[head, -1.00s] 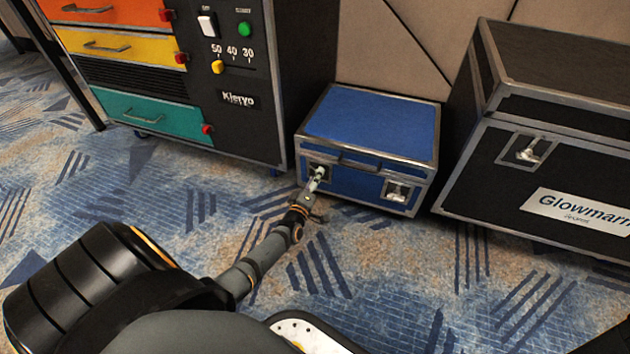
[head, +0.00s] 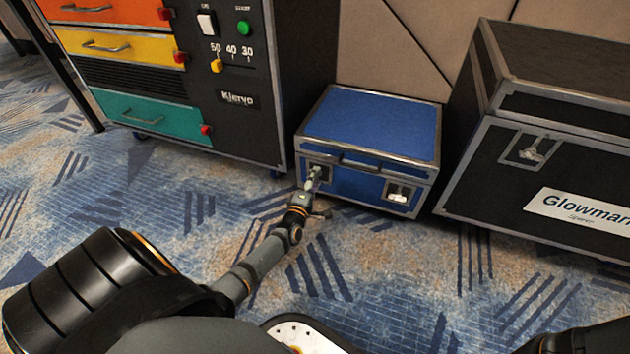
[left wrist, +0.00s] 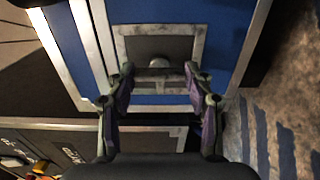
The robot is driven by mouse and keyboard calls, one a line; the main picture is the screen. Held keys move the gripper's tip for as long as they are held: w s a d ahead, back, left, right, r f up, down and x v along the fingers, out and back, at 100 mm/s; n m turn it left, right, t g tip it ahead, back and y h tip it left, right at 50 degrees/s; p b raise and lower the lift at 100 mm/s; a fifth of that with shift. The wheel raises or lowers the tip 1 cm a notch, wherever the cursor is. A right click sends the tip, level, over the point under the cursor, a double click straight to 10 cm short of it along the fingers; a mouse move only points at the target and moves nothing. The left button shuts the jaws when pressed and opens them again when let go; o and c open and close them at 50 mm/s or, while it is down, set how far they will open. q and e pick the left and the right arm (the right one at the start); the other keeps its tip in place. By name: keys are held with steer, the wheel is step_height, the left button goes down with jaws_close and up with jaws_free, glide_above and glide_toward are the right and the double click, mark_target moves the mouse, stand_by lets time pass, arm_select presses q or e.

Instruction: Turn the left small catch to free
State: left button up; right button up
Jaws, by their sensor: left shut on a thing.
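The small blue case (head: 368,122) with metal edges stands on the carpet, its front facing me. Its left small catch (left wrist: 159,66) sits in a square metal-framed recess on the front, with a rounded knob showing in the left wrist view. My left gripper (left wrist: 159,86) is at this catch, its two fingers on either side of it, shut on it. In the head view the left gripper (head: 313,180) hides most of the catch. The case's right small catch (head: 397,192) is in plain view, with nothing on it. My right gripper is not in view.
A dark cabinet (head: 262,128) with coloured drawers stands close on the left of the case. A big black case (head: 500,165) labelled Glowmarn stands close on its right. A wall panel (head: 400,50) is behind. The patterned carpet (head: 420,270) in front is clear.

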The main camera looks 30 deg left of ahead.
arm_select(q)
steer(key=o, duration=1.2)
steer(key=shift+c, duration=0.2)
steer(key=v, duration=1.2)
